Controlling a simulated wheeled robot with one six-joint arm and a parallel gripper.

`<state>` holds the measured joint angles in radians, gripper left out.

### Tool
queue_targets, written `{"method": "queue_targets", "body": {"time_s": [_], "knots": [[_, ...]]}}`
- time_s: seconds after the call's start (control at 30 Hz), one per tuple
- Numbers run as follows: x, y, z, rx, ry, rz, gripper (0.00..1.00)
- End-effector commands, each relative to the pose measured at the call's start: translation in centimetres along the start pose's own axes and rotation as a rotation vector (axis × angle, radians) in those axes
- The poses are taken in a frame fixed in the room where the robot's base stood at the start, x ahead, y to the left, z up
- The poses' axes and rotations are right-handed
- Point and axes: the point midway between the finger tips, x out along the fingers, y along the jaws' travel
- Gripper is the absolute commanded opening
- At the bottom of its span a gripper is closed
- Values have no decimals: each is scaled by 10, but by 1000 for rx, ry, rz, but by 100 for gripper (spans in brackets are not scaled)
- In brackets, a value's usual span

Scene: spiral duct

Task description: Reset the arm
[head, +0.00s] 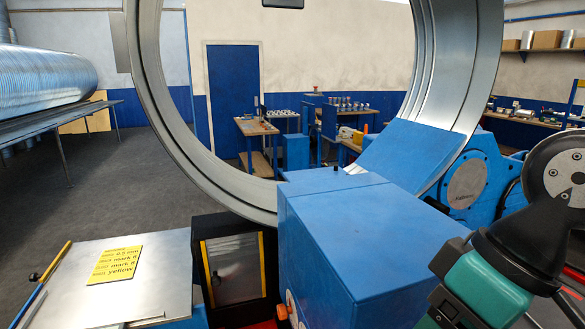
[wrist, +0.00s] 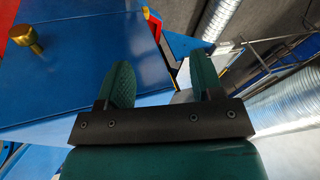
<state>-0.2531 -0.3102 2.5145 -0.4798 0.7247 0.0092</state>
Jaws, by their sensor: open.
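My gripper (wrist: 161,62) shows in the wrist view with its two green padded fingers apart. Nothing is visible between them. Beyond the left finger is a blue machine panel (wrist: 75,60) with a brass knob (wrist: 24,38); I cannot tell how far the fingers are from it. In the head view, green and black links of my arm stand at the lower right, and the fingers cannot be made out there.
A large metal ring (head: 146,60) rises over a blue machine housing (head: 350,225). At lower left a metal-topped stand (head: 150,265) carries a yellow card (head: 115,265). A spiral duct (head: 45,75) lies on a rack at far left. Open floor (head: 130,170) lies between.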

Motion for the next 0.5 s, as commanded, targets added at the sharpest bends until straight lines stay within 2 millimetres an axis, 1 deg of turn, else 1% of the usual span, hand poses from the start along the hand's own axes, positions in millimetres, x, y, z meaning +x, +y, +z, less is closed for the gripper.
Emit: {"method": "queue_targets", "body": {"time_s": [0.03,0.07,0.1,0.4,0.5], "knots": [[11,-5,20,-4,-55,-18,60],[22,-3,27,-7,-68,-23,60],[35,2,27,-8,-58,-19,60],[102,22,44,-6,-53,-18,60],[119,28,48,-5,-52,-18,60]]}}
